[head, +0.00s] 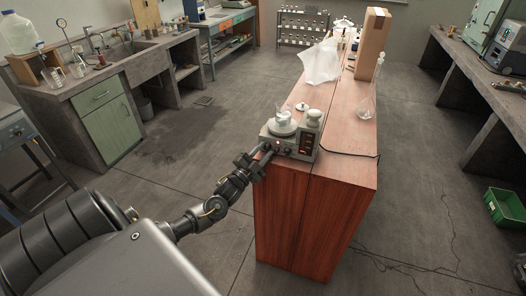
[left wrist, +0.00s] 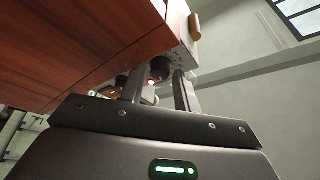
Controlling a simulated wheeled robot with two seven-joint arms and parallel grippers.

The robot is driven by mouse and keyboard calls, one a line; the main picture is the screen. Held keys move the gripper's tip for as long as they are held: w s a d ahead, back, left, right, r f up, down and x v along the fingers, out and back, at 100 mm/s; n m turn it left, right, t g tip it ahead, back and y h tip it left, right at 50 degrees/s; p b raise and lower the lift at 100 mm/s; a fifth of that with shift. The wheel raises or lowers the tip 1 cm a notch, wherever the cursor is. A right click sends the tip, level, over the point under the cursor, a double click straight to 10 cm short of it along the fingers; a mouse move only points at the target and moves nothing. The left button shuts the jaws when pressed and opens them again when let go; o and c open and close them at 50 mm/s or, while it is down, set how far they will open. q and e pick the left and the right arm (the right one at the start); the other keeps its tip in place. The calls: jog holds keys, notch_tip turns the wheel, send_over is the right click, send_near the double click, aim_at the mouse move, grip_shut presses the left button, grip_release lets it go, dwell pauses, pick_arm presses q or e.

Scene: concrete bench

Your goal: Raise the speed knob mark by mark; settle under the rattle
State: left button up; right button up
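A grey-green bench device (head: 306,136) stands on the near end of the wooden-topped bench. My left gripper (head: 262,153) is at the device's front left. Contact with a knob cannot be told. My right gripper is out of view.
A white lid-like dish (head: 302,106), a crumpled white sheet (head: 320,62), a flask (head: 366,107) and a tall cardboard box (head: 373,45) are farther along the wooden bench (head: 345,150). A black cable runs right from the device. A green crate (head: 505,207) is on the floor at right.

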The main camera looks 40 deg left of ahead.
pick_arm(q)
jog(key=shift+w, duration=0.1)
grip_shut()
jog(key=shift+r+m+p, duration=0.2)
jog(key=shift+m+p, duration=0.15)
jog(key=shift+m, duration=0.05)
jog(key=m+g+h+p, duration=0.1)
jog(key=m+p, duration=0.1)
jog(key=m, duration=0.1)
jog(key=shift+r, duration=0.2)
jog(key=shift+f+m+g+p, duration=0.15)
jog(key=shift+m+g+p, duration=0.25)
jog(key=shift+m, duration=0.5)
jog(key=shift+f, duration=0.1)
grip_release()
